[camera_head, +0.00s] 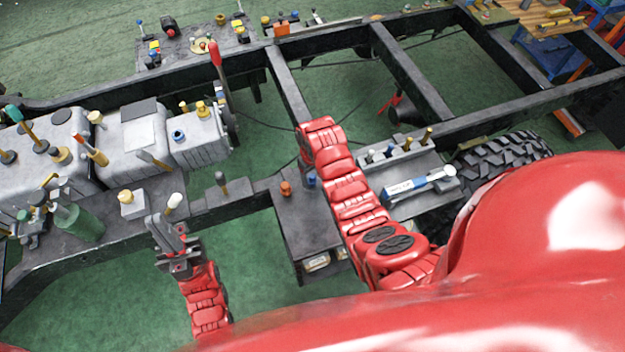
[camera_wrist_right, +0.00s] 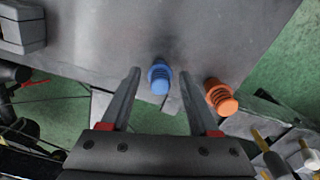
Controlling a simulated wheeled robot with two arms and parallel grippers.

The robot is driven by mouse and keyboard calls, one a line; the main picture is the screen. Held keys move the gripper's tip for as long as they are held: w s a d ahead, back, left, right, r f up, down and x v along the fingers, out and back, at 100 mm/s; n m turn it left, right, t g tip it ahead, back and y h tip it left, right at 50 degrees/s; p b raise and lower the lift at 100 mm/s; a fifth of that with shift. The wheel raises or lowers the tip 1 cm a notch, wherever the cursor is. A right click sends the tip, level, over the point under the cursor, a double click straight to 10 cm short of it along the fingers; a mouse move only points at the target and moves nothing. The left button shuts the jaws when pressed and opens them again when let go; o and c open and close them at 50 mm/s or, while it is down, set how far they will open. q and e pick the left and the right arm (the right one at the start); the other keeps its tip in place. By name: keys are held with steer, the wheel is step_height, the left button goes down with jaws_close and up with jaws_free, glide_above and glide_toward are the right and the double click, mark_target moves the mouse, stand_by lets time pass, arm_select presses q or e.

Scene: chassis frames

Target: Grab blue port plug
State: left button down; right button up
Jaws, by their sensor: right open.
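The blue port plug (camera_wrist_right: 160,78) stands on a dark grey plate in the right wrist view. My right gripper (camera_wrist_right: 159,73) is open, with one finger on each side of the plug in that picture. I see gaps on both sides; the depth between fingertips and plug is hard to judge. In the head view a blue plug (camera_head: 311,179) shows beside my right arm, and the right gripper itself is hidden by the arm. My left gripper (camera_head: 168,228) is at the lower left, near the frame rail; its jaw opening is unclear.
An orange plug (camera_wrist_right: 221,97) stands close outside the right finger; it also shows in the head view (camera_head: 286,188). Another blue-topped part (camera_head: 178,136) sits on the grey engine block (camera_head: 140,135). A blue-and-white tool (camera_head: 415,185) lies on a tray right of my arm.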

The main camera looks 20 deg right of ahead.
jaws_close()
stand_by(0.6)
